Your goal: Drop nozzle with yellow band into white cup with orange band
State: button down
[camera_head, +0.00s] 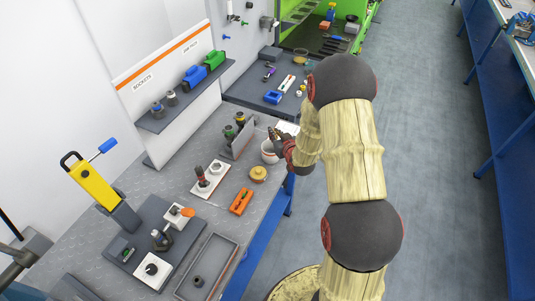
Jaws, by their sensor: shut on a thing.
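A white cup (268,156) with an orange-red band stands near the right edge of the grey bench, partly hidden by my gripper and arm. My gripper (275,136) is just above and beside the cup's rim, at the far right of it. It is shut on a small dark nozzle (271,131), which shows at the fingertips. The band on this nozzle is too small to make out. I cannot tell whether the nozzle is directly over the cup's opening.
A grey angled rack (243,139) with dark nozzles beside it stands left of the cup. A round yellow-brown part (258,173), an orange tray (241,201) and a white block (210,179) lie nearer. A grey open tray (207,268) is at the front.

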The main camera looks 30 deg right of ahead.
jog(key=shift+f+b, duration=0.75)
jog(key=shift+f, duration=1.6)
jog(key=c, duration=1.9)
grip_release()
jog(key=shift+o, duration=0.4)
jog(key=v, duration=1.2)
